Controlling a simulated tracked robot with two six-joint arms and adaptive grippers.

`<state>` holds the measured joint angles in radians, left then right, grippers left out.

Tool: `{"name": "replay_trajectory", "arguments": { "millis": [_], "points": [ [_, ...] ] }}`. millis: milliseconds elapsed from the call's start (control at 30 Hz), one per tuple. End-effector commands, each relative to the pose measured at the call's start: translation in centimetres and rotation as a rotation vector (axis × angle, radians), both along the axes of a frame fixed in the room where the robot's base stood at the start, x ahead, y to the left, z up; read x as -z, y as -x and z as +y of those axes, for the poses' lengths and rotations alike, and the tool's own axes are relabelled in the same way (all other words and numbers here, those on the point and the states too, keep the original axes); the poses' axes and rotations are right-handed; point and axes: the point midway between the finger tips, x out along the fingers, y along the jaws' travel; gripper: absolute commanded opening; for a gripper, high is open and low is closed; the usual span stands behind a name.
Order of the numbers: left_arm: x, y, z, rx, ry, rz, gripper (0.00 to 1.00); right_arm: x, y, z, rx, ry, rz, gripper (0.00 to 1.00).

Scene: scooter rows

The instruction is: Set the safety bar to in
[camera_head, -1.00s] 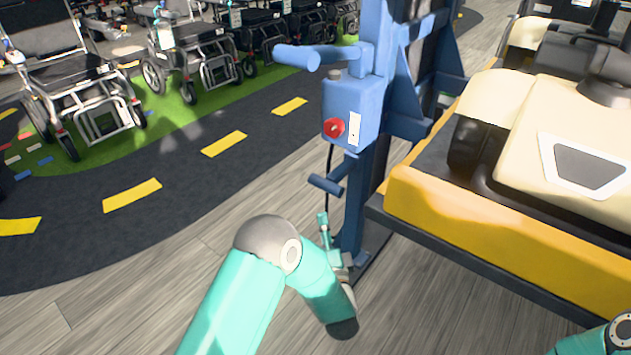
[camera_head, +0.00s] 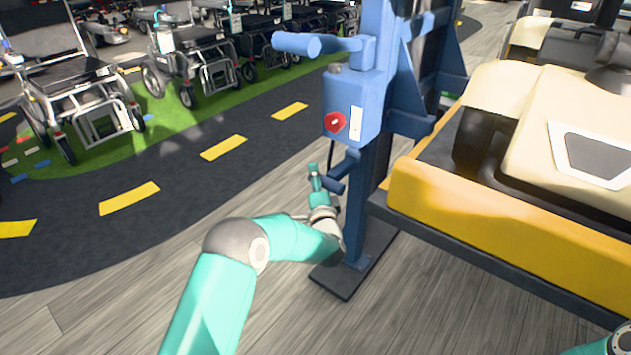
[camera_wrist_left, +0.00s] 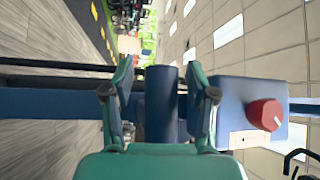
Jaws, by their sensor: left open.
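A short blue bar (camera_head: 335,182) sticks out to the left of the blue post, below the control box; I take it to be the safety bar. In the left wrist view a blue bar (camera_wrist_left: 168,105) stands between the two teal fingers, with gaps on both sides. My left gripper (camera_head: 317,176) is open around or just in front of the bar; I cannot tell how deep it sits. Part of the bar is hidden by the gripper in the head view. My right gripper is not in view.
The blue control box (camera_head: 351,100) carries a red knob (camera_head: 335,122). A thicker blue handle (camera_head: 298,44) sticks out above it. A yellow platform (camera_head: 480,225) with a cream vehicle stands at the right. Wheelchairs (camera_head: 80,100) line the back left. The floor at left is clear.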

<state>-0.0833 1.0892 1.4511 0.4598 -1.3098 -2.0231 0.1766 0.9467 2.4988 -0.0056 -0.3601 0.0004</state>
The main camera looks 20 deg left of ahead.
Motion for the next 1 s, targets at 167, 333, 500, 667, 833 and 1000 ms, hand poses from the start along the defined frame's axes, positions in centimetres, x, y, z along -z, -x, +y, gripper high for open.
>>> {"name": "replay_trajectory", "arguments": {
  "millis": [167,333,500,667,833,1000],
  "points": [
    [0.01,-0.07,-0.09,0.002,0.0,0.001,0.58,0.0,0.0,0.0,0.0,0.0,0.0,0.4],
    [0.0,-0.05,-0.09,0.001,0.0,0.001,0.41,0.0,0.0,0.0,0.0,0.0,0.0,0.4],
    [0.03,-0.04,-0.09,0.001,0.0,0.001,0.13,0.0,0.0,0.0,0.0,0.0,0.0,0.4],
    [0.09,-0.03,-0.08,0.001,0.001,0.002,0.0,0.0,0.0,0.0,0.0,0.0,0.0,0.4],
    [0.15,-0.02,-0.08,0.001,0.001,0.003,0.0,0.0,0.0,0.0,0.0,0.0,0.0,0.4],
    [0.14,-0.03,-0.43,0.002,0.001,0.004,0.0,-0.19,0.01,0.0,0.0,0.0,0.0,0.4]
  ]
}}
